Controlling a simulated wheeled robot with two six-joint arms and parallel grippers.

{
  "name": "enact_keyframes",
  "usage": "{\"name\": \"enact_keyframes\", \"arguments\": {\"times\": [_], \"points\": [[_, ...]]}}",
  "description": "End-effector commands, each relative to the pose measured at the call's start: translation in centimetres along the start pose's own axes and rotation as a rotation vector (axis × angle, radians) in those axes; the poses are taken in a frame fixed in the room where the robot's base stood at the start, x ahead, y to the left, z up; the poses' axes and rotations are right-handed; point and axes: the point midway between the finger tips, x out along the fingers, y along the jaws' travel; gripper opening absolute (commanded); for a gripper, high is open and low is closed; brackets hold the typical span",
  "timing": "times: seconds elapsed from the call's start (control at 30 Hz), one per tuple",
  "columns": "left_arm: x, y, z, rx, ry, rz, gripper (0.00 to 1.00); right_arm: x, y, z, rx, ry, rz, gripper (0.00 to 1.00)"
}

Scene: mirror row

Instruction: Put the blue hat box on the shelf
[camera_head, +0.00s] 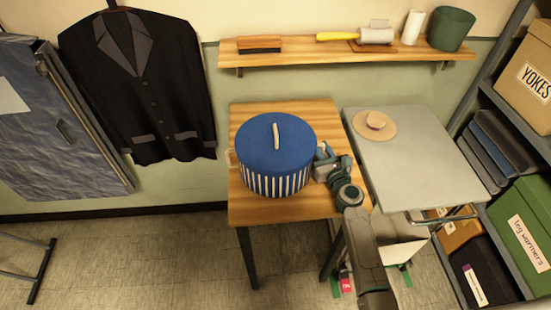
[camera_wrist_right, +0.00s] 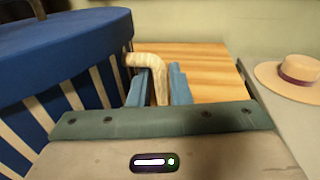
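The blue hat box (camera_head: 276,145) is round, with a blue lid, a cream lid handle and white-striped sides. It stands upright on the wooden table (camera_head: 247,212). My right gripper (camera_head: 326,155) is at the box's right side. In the right wrist view, its two blue fingers (camera_wrist_right: 160,88) lie on either side of the box's cream side handle (camera_wrist_right: 150,62), apparently touching it. A wooden wall shelf (camera_head: 310,58) runs above the table, and a metal rack (camera_head: 483,88) stands at the right. My left gripper is not in view.
The wall shelf holds a brush (camera_head: 260,43), a yellow-handled roller (camera_head: 355,36), a white roll (camera_head: 413,27) and a green pot (camera_head: 450,29). A straw hat (camera_head: 374,125) lies on the grey table (camera_head: 420,165). A dark jacket (camera_head: 140,90) hangs at left. Rack levels hold boxes.

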Motion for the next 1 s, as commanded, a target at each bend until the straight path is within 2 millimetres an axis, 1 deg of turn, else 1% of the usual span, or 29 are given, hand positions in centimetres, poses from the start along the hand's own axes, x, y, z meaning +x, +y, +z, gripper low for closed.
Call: {"name": "enact_keyframes", "arguments": {"times": [0.2, 0.3, 0.77, 1.0], "points": [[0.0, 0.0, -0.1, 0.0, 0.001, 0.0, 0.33, 0.1, 0.0, 0.0, -0.001, 0.0, 0.0, 0.17], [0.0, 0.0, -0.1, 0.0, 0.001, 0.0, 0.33, 0.0, 0.0, 0.0, -0.001, 0.0, 0.0, 0.0], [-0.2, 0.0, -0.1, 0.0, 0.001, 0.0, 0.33, 0.1, 0.0, 0.3, 0.001, -0.002, 0.0, 0.0], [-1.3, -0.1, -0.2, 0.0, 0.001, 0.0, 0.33, 0.1, 0.0, 1.9, 0.0, -0.003, 0.0, 0.0]]}}
